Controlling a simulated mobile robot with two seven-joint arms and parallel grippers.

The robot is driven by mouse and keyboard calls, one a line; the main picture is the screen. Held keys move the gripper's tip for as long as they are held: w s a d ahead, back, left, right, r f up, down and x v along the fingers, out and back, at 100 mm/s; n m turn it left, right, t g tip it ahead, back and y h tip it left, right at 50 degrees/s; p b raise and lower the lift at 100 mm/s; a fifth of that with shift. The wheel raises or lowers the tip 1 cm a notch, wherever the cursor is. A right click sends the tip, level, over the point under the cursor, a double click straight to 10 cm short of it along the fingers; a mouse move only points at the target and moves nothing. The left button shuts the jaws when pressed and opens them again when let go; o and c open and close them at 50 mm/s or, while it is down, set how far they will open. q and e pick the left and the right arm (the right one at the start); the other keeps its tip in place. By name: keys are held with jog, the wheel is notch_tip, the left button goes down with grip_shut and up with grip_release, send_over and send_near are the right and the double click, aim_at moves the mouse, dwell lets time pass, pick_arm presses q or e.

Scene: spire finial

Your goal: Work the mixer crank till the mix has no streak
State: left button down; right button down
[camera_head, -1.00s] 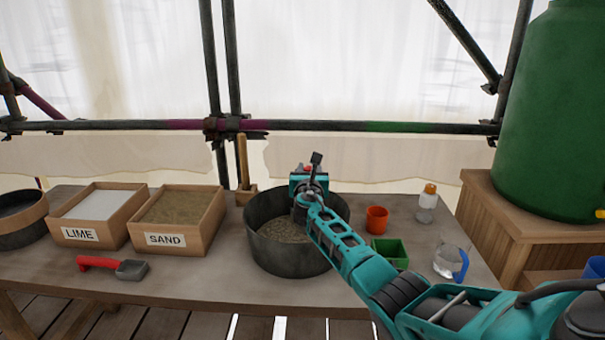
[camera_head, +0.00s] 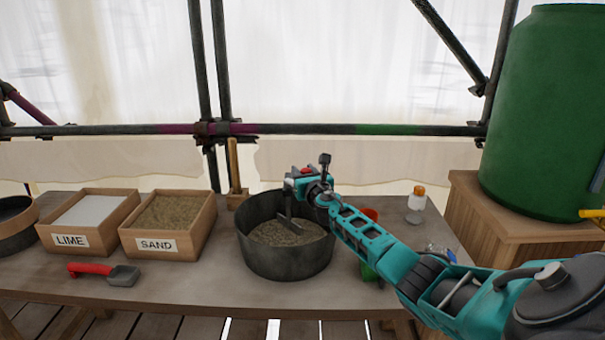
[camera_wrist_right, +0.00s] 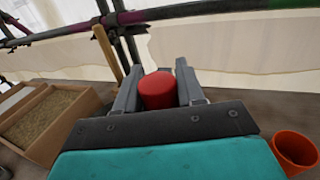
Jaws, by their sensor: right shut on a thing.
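The mixer is a dark round tub (camera_head: 285,258) on the table, with a grey-brown, grainy mix (camera_head: 283,234) inside. The mix is too small in view to tell whether it has streaks. A grey paddle (camera_head: 289,214) reaches down into it. My right gripper (camera_head: 303,177) is above the tub's far right rim, shut on the red crank knob (camera_head: 306,170). In the right wrist view, the knob (camera_wrist_right: 158,90) sits upright between the two grey fingers. The rest of the crank is mostly hidden by the gripper. My left gripper is not in view.
Boxes of lime (camera_head: 90,213) and sand (camera_head: 169,217) stand left of the tub, with a red-handled scoop (camera_head: 104,273) in front. My right arm partly hides an orange cup (camera_head: 370,214), a green container (camera_head: 369,272) and a clear jug. A bottle (camera_head: 416,204) stands behind.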

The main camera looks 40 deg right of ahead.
jog(key=c, duration=0.8)
grip_release()
jog(key=shift+s+a+p, duration=0.25)
jog(key=shift+s+p, duration=0.3)
jog(key=shift+p+v, duration=1.1)
jog(key=shift+v, duration=4.8)
